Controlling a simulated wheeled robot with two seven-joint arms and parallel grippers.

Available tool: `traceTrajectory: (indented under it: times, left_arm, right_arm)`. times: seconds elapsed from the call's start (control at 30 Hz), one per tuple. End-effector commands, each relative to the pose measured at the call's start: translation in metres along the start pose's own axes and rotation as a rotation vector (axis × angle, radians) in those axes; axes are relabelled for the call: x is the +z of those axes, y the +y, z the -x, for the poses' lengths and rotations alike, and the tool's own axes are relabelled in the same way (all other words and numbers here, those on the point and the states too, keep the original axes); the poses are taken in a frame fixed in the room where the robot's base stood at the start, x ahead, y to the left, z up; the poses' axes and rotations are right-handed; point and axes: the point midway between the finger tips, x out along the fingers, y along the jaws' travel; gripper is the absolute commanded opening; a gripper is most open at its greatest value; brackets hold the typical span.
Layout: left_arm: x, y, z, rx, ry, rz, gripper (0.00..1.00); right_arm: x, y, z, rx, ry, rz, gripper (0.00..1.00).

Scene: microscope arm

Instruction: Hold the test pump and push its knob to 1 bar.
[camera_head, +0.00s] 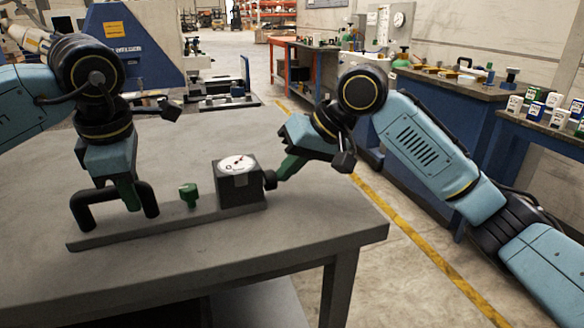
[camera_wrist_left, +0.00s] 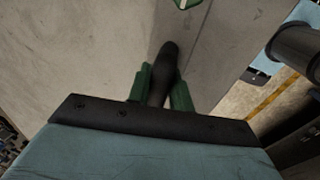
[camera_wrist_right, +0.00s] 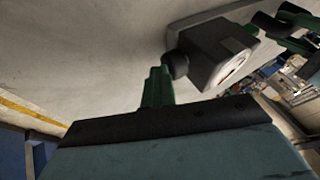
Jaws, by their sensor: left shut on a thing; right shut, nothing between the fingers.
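The test pump has a long grey base (camera_head: 170,228) on the table, with a black bar handle (camera_head: 84,212) at its left end. A green valve (camera_head: 188,194) stands mid-base, and a dark block (camera_head: 240,186) with a white-faced gauge (camera_head: 238,163) is at the right end. The gauge reading is too small to tell. My left gripper (camera_head: 131,196) is shut on the handle, which shows between its fingers in the left wrist view (camera_wrist_left: 164,75). A round black knob (camera_head: 270,180) sticks out of the block's right side. My right gripper (camera_wrist_right: 158,82) is shut and empty, its tips at the knob (camera_wrist_right: 177,64), seemingly touching it.
The grey table (camera_head: 330,222) is clear around the pump, with its right edge close to my right arm. Workbenches (camera_head: 455,88) with small items stand beyond on the right. A blue machine (camera_head: 125,40) stands behind the table.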

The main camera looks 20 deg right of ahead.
Motion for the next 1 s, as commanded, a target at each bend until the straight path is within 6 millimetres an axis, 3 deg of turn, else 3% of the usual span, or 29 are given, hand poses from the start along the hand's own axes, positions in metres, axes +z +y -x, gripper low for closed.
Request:
traceTrajectory:
  times: [0.17, 0.33, 0.7, 1.0]
  left_arm:
    - [0.003, -0.001, 0.001, 0.003, -0.008, -0.004, 0.0]
    - [0.004, -0.001, 0.001, 0.002, -0.008, -0.004, 0.0]
    - [0.002, 0.0, 0.001, 0.003, -0.005, -0.002, 0.0]
    - [0.001, 0.0, 0.001, 0.003, -0.004, 0.0, 0.0]
  right_arm:
    - [0.001, 0.006, 0.003, -0.006, -0.003, 0.001, 0.0]
    - [0.0, 0.036, 0.018, -0.001, 0.0, -0.003, 0.0]
    - [-0.001, 0.035, 0.099, 0.0, 0.003, 0.001, 0.0]
    - [0.0, 0.036, 0.119, 0.0, 0.0, 0.0, 0.0]
